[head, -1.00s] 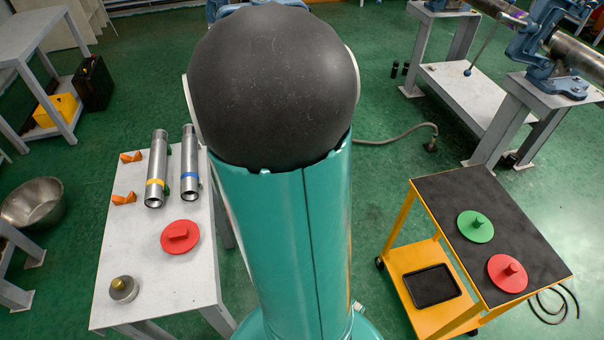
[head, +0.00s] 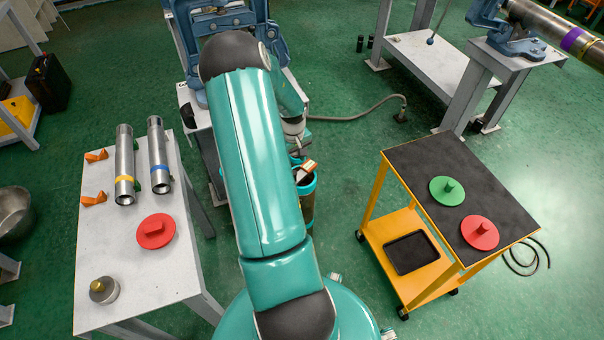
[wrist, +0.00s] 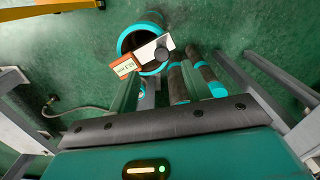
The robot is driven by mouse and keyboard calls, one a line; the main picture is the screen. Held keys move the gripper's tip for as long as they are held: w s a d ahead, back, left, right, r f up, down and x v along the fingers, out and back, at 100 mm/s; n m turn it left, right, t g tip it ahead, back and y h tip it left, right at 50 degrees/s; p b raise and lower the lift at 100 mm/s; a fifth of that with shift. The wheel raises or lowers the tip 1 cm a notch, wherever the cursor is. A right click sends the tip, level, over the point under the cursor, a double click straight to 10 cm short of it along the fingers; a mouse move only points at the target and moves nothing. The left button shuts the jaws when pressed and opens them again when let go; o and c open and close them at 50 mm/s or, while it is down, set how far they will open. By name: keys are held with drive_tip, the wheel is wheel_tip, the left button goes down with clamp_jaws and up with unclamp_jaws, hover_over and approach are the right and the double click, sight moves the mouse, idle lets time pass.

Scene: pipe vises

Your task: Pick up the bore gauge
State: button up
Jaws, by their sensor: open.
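The bore gauge (wrist: 124,67) has an orange head with a small display, beside a white part and a black knob. In the wrist view it lies across the mouth of a dark tube with a teal rim (wrist: 122,38). In the head view the gauge (head: 306,170) shows as an orange and white piece at the tube's top. My gripper (wrist: 158,88) is open and points toward the gauge, apart from it. I cannot tell the exact gap. In the head view my arm hides most of the gripper, and the gauge's lower part is hidden.
A white table (head: 112,245) at left holds two metal pipes, a red disc and orange pieces. A yellow cart (head: 372,195) at right carries green and red discs. A blue vise (head: 225,20) stands behind my arm. A hose (head: 365,118) lies on open green floor.

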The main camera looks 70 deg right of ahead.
sight(294, 172)
wheel_tip(294, 172, down, 9)
drive_tip(key=shift+w+r, duration=0.1)
drive_tip(key=shift+r, duration=0.05)
clamp_jaws()
idle(0.4)
